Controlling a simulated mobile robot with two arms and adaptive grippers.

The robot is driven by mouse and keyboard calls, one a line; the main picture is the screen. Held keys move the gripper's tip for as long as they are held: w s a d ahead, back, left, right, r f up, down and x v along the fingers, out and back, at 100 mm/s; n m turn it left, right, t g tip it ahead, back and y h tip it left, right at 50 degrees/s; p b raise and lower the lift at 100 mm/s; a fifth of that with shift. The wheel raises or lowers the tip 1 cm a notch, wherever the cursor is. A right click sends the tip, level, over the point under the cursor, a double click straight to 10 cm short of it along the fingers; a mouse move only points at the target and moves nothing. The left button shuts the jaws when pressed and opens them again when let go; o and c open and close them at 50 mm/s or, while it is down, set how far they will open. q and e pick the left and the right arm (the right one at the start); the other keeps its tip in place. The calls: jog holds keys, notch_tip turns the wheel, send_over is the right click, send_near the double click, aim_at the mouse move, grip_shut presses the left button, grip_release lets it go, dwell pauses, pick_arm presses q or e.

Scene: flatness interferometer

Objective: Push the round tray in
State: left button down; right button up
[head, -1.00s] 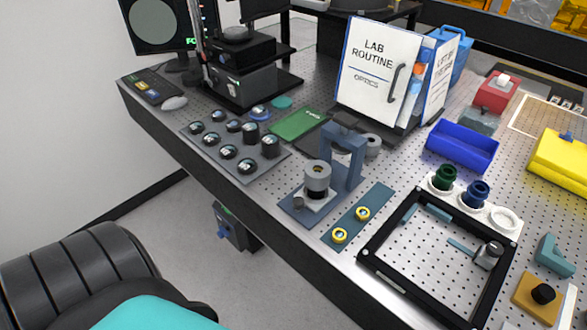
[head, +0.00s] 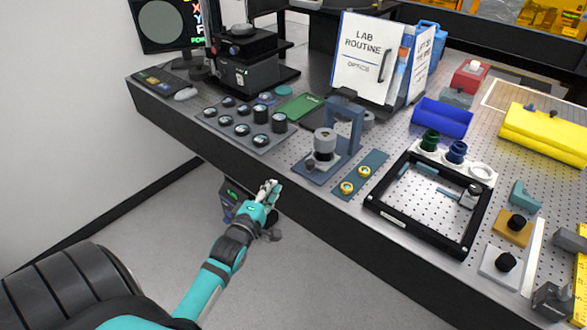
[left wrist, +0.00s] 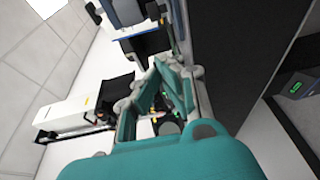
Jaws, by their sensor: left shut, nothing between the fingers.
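The black interferometer (head: 245,70) stands at the back left of the bench. A dark round piece (head: 243,31) sits on its upper part. It looks like the round tray, but I cannot tell how far out it is. My left gripper (head: 271,186) is shut and empty. It is in front of the bench's front edge, below the top and well apart from the interferometer. Its teal fingers also show in the left wrist view (left wrist: 168,88). My right gripper is out of view.
A plate of round optics (head: 245,124) lies on the bench between its front edge and the interferometer. A keyboard (head: 160,78) and mouse (head: 186,94) lie at the left end. A dark box (head: 232,200) hangs under the bench beside my gripper.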

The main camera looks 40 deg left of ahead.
aim_at(316, 153)
pick_arm(q)
jog(key=w, duration=0.3)
jog(key=w+p, duration=0.1)
jog(key=w, duration=0.3)
jog(key=w+p, duration=0.1)
jog(key=w, duration=0.2)
jog(key=shift+w+d+f, duration=0.1)
jog(key=shift+w+d, duration=0.1)
jog(key=shift+d, duration=0.1)
jog(key=w+b, duration=0.1)
jog(key=w, duration=0.2)
jog(key=w+b, duration=0.2)
jog(key=w, duration=0.1)
jog(key=w+b, duration=0.2)
jog(key=w, duration=0.2)
jog(key=shift+d+f, duration=0.25)
jog(key=shift+d, duration=0.15)
jog(key=shift+w+r, duration=0.1)
jog(key=shift+r, duration=0.3)
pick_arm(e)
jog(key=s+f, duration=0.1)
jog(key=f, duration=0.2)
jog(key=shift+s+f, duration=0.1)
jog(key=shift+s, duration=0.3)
